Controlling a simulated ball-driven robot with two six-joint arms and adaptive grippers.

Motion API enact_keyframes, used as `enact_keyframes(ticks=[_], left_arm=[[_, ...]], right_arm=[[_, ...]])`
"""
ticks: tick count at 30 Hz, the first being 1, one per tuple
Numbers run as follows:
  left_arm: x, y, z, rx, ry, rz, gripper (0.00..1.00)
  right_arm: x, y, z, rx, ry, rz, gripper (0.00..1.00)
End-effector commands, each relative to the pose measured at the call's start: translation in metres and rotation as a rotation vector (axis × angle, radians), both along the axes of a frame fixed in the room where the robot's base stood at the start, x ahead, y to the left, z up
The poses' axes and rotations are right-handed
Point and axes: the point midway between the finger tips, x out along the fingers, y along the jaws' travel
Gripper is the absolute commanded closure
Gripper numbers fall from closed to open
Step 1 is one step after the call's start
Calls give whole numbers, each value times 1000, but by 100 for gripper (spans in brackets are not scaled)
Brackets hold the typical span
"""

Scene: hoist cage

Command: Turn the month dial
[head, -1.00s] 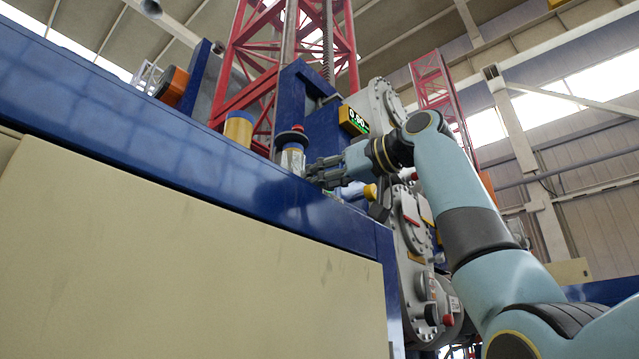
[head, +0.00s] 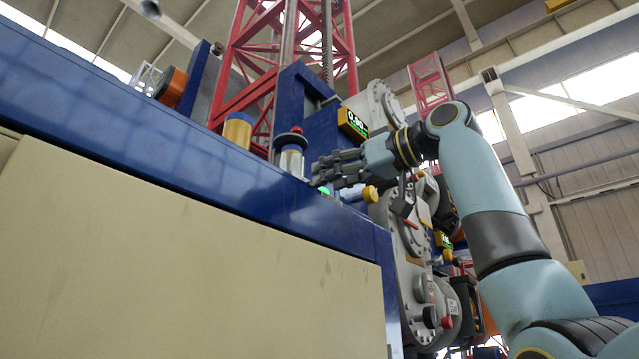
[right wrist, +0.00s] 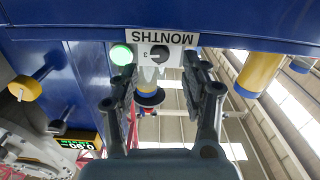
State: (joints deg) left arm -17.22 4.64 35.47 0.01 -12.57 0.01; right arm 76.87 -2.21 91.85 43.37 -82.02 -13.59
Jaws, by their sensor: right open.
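The month dial (right wrist: 159,52) is a small dark round knob on a white plate (right wrist: 175,39) lettered MONTHS, which appears upside down in the right wrist view. I cannot make out the dial in the head view. My right gripper (right wrist: 161,64) is open, its two dark fingers on either side of the dial's line of sight, with nothing held between them. Whether the fingertips touch the plate cannot be told. In the head view the right gripper (head: 318,173) hovers by the blue ledge, fingers pointing left. My left gripper is not in view.
A green button (right wrist: 121,54) sits beside the plate. A capped post (head: 291,160) stands close to the fingers, and a yellow cylinder (head: 237,131) farther left. A yellow-ended knob (head: 370,193) and a lit display (head: 352,122) are near my wrist. The blue ledge (head: 200,165) runs below.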

Motion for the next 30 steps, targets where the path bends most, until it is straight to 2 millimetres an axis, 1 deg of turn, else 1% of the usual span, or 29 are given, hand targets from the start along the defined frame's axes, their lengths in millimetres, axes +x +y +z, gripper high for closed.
enact_keyframes(ticks=[1, 3, 6, 9, 15, 24, 26, 27, 29, 30], left_arm=[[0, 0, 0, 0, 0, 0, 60], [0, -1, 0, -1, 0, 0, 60], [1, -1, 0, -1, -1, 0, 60], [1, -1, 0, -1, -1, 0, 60], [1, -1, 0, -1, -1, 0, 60], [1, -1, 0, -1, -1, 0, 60], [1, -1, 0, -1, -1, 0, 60], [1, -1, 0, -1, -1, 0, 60], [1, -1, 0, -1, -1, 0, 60], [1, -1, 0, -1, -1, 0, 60]], right_arm=[[-8, -10, 0, -2, -4, -5, 53], [-19, -22, 0, -3, -4, -5, 53], [-34, -36, 0, -3, -3, -4, 53], [-44, -47, -1, -2, -1, -4, 53], [-55, -55, -1, -1, 0, 0, 53], [-56, -56, 1, 4, -1, 0, 54], [-56, -56, 7, 28, -19, 0, 54], [-54, -58, 15, 57, -46, -14, 54], [-48, -68, 34, 121, -111, -66, 54], [-42, -79, 52, 176, -176, -122, 54]])
